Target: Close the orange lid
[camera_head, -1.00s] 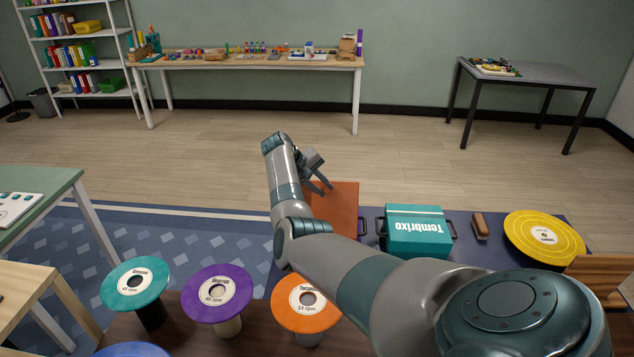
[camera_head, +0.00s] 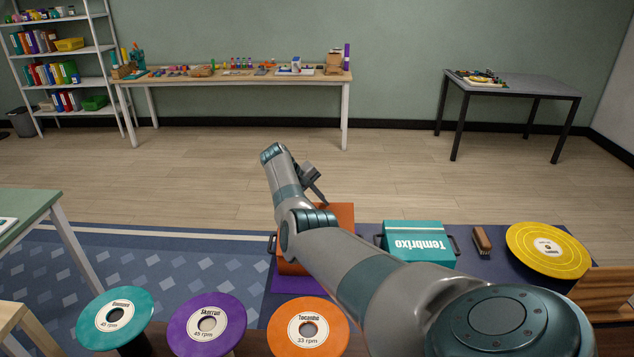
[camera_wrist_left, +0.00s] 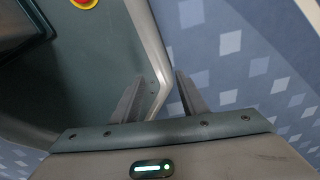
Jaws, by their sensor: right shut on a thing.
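The orange lid (camera_head: 341,217) stands up from an orange box (camera_head: 290,268) in the middle of the head view. My right arm crosses in front and hides much of the box and the lid's lower part. My right gripper (camera_head: 319,199) is at the lid's top edge, with its fingers shut on it. My left gripper (camera_wrist_left: 157,82) shows only in the left wrist view; its fingers are apart with nothing between them.
A teal box (camera_head: 418,242) with dark handles stands right of the orange one, then a brush (camera_head: 482,241) and a yellow disc (camera_head: 548,249). Teal (camera_head: 115,316), purple (camera_head: 207,324) and orange (camera_head: 308,327) discs stand in front. Floor behind is clear.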

